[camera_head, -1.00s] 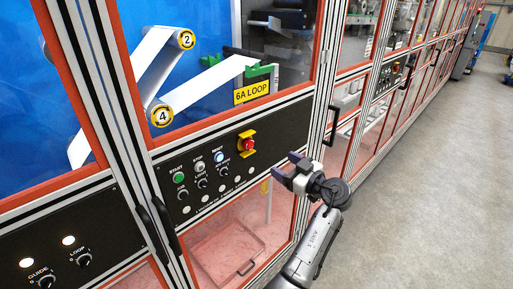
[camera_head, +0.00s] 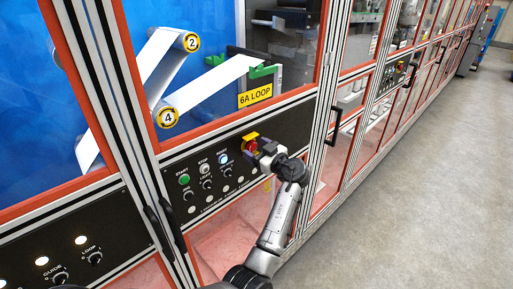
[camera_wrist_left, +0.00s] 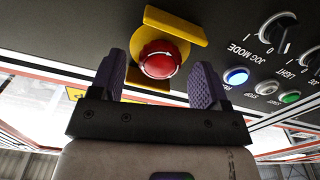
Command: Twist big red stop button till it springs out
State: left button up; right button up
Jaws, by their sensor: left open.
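The big red stop button (camera_head: 251,146) sits on a yellow backing on the black control panel, below the 6A LOOP sign. In the left wrist view the red button (camera_wrist_left: 160,60) shows a white arrow marking and a yellow guard (camera_wrist_left: 176,26) around it. My left gripper (camera_head: 258,149) is at the button in the head view. In the wrist view its two purple fingers (camera_wrist_left: 160,82) are spread, one on each side of the button, with visible gaps. I cannot tell how deep they reach around it. My right gripper is not in view.
Left of the button are a green start button (camera_head: 184,180), a white stop button (camera_head: 204,169), a lit reset button (camera_head: 223,159) and black knobs (camera_head: 207,185). A black door handle (camera_head: 335,126) stands to the right. The floor (camera_head: 430,190) at right is clear.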

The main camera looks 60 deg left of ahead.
pick_arm(q)
jog(key=shift+a, duration=0.15)
jog(key=shift+c, duration=0.3)
jog(key=c, duration=0.9)
jog(key=shift+o, duration=0.2)
jog(key=shift+f+m+b, duration=0.1)
jog(key=shift+m+b, duration=0.55)
jog(key=shift+m, duration=0.95)
jog(key=m, duration=0.3)
jog(key=shift+b, duration=0.35)
jog(key=shift+m, duration=0.3)
